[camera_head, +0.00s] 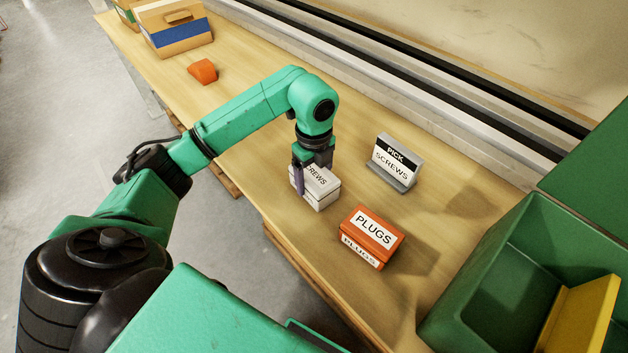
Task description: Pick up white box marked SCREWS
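The white box marked SCREWS (322,190) sits on the wooden table near its front edge, its label partly covered by my gripper. My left gripper (312,172) points down over the box. One dark finger runs down beside the box's left side; the other is mostly hidden at the far side. I cannot tell whether the fingers press on the box or stand slightly apart from it. My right gripper is not in view.
An orange PLUGS box (372,237) stands close to the right. A grey PICK SCREWS sign (393,163) stands behind. A green bin (488,265) with a yellow piece (580,318) is at right. An orange object (203,71) and cardboard boxes (178,30) lie toward the far left.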

